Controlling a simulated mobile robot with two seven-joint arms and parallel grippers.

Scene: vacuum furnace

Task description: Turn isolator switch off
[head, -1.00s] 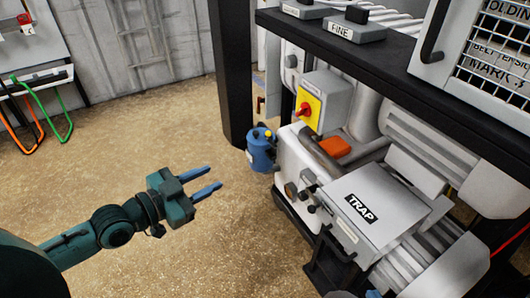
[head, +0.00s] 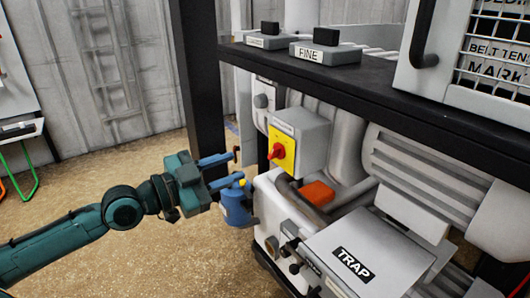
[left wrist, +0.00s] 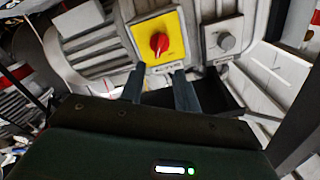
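The isolator switch is a red rotary knob (head: 277,151) on a yellow plate (head: 289,154), on the side of a grey box (head: 310,137) under the black shelf. In the left wrist view the red knob (left wrist: 159,43) sits on the yellow plate (left wrist: 158,38), beyond the fingertips. My left gripper (head: 238,167) is open, its two blue fingers apart and empty. It is left of the knob and a little lower, pointing toward the machine, and not touching the knob. In the left wrist view the open fingers (left wrist: 158,72) straddle the lower plate area. My right gripper is not in view.
A grey box with a round knob (left wrist: 226,41) is beside the switch. A blue canister (head: 236,207) stands below my left gripper. A black post (head: 202,75) rises behind it. The TRAP box (head: 372,255) and orange block (head: 317,193) are lower right.

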